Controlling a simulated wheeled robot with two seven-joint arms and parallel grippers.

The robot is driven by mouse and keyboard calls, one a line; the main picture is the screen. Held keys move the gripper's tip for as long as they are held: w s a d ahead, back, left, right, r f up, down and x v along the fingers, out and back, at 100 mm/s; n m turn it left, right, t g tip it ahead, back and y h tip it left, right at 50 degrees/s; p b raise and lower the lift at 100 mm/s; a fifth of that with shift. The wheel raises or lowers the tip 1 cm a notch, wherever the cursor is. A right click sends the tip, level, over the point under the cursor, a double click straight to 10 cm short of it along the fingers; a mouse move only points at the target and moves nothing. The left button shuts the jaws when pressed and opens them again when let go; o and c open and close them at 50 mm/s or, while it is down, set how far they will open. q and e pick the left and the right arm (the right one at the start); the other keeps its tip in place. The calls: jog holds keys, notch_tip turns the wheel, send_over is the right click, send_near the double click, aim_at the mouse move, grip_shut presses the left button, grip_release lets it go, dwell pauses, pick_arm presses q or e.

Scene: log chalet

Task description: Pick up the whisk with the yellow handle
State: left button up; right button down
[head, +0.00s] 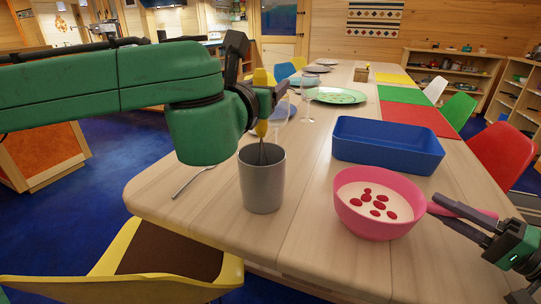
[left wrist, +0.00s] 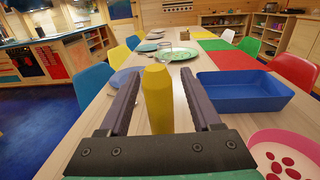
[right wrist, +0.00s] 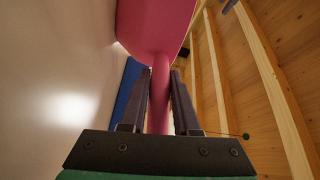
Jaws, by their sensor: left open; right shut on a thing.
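The whisk's yellow handle (head: 262,129) sticks up out of a grey cup (head: 262,185) near the table's front left. Its wires go down into the cup and are mostly hidden. My left gripper (head: 262,88) is over the cup at the handle, partly hidden by its own arm. In the left wrist view the yellow handle (left wrist: 157,100) stands between the two open fingers, with a gap on each side. My right gripper (head: 443,210) is shut on the handle of a pink pan (head: 372,228). That handle (right wrist: 160,95) shows between the fingers in the right wrist view.
The pink pan holds white contents with red ovals. A blue tray (head: 388,160) lies behind it. A spoon (head: 192,182) lies left of the cup. Glasses, a green plate (head: 336,96) and coloured mats stand farther back. A yellow chair (head: 160,262) is at the near edge.

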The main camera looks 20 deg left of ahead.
pick_arm(q)
grip_shut()
jog(key=shift+r, duration=0.1)
